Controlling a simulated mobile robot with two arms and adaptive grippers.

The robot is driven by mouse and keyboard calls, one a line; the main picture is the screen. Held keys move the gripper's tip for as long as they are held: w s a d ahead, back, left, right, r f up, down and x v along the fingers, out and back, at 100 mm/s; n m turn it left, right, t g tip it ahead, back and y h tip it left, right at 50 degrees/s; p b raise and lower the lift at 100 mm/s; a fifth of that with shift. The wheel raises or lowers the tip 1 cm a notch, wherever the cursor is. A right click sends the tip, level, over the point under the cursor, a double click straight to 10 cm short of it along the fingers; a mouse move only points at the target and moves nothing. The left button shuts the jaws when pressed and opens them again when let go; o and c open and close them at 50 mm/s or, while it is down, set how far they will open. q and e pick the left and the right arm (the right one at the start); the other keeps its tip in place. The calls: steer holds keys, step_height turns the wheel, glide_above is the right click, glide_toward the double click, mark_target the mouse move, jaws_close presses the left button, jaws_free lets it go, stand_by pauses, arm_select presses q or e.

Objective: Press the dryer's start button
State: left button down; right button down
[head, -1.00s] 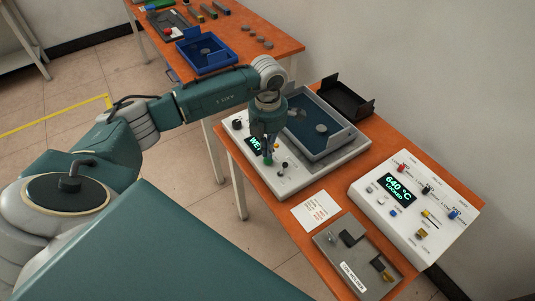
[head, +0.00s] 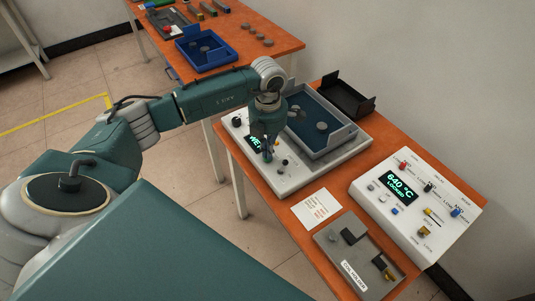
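The dryer is the white machine (head: 318,180) on the orange table, with a tray (head: 318,145) on top and a lit display (head: 255,143) partly covered by my gripper. My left gripper (head: 267,156) points straight down over the dryer's front panel, its narrow fingers together and empty. Its tips are at the place of the green button, which they hide. I cannot tell if they touch it. Small knobs (head: 283,162) stand just right of the tips, and a black knob (head: 237,121) is at the panel's left. My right gripper is not in view.
A white heater box (head: 415,205) reading 640 °C, LOCKED stands right. A grey coil holder plate (head: 355,260) and a paper card (head: 316,208) lie in front. A black bin (head: 347,97) is behind. A second orange table holds a blue tray (head: 207,50).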

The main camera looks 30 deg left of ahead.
arm_select(q)
steer(key=shift+f, duration=0.3)
step_height(320, 180, up, 7)
steer(key=p, duration=0.4)
stand_by(0.4)
stand_by(0.4)
